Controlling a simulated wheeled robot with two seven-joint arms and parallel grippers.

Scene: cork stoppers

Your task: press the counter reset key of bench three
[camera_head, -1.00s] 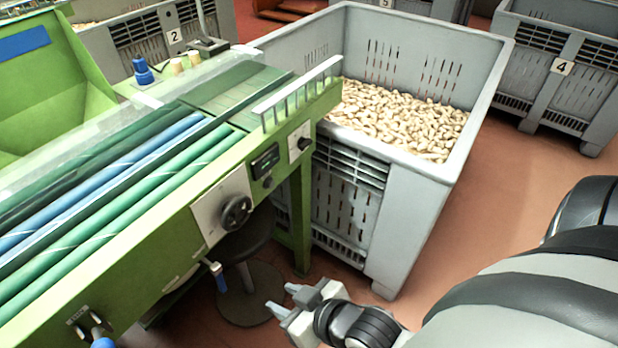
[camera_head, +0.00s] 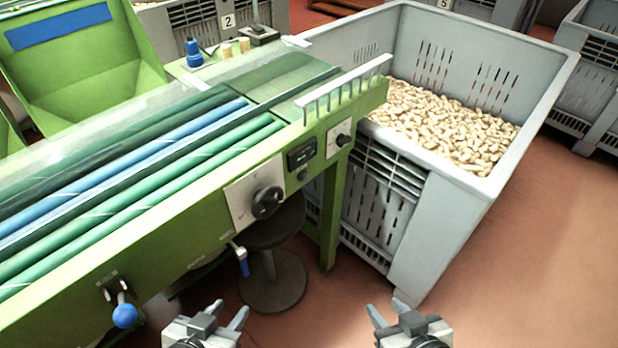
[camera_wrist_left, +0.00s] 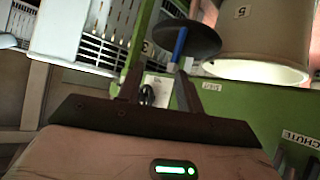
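The green bench (camera_head: 150,265) runs across the left. Its front has a small dark counter (camera_head: 302,153) with a display too small to read. A small round dark button (camera_head: 303,175) sits just below the counter; I cannot tell whether it is the reset key. My left gripper (camera_head: 228,313) is open and empty, low in front of the bench, well below the counter. Its fingers also show apart in the left wrist view (camera_wrist_left: 158,90), with the bench front beyond. My right gripper (camera_head: 387,311) is open and empty, to the right, in front of the crate. Neither touches the bench.
A black handwheel (camera_head: 267,201) and a dial (camera_head: 343,140) flank the counter. A blue-handled lever (camera_head: 242,262) and a blue-knobbed lever (camera_head: 124,315) stick out lower. A stool (camera_head: 272,280) stands under the bench.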

